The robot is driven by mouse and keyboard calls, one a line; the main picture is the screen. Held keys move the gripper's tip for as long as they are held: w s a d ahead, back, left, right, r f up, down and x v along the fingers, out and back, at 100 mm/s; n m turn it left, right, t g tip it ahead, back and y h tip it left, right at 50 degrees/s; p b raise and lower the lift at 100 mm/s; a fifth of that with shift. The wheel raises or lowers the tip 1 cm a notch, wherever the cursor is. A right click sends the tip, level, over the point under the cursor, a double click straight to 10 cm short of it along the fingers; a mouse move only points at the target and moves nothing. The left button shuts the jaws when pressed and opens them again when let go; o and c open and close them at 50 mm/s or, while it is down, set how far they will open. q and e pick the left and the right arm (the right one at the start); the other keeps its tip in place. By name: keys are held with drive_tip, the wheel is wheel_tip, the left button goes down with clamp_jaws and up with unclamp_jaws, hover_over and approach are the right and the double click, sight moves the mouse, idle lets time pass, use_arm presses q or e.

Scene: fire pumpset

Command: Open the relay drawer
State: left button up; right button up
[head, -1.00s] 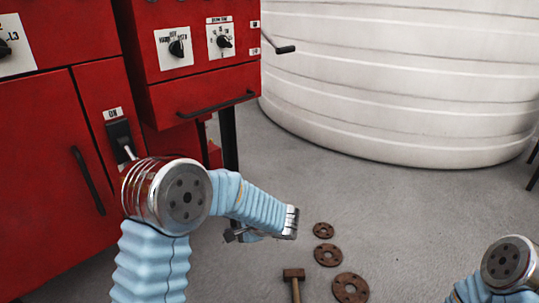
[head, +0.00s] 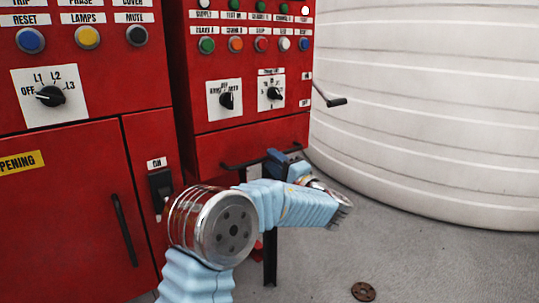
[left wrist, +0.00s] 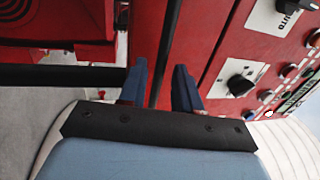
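The relay drawer appears to be the red drawer front (head: 255,143) low on the right-hand cabinet, below two black rotary knobs. It looks closed. Its black bar handle (head: 234,166) runs across the front, its right part hidden by my left gripper (head: 278,162). In the left wrist view, the fingers of my left gripper (left wrist: 160,88) are apart, with the dark handle bar (left wrist: 168,50) running between them. A gap shows beside the bar, but contact is hard to judge. My right gripper is out of view.
The left red cabinet has a door with a vertical black handle (head: 124,229) and a lever switch (head: 160,191). A crank (head: 328,95) sticks out from the right cabinet's side. A large white tank (head: 430,110) stands behind. A rusty flange (head: 363,291) lies on the grey floor.

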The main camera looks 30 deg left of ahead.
use_arm(q)
drive_tip(key=shift+x, duration=1.35)
clamp_jaws()
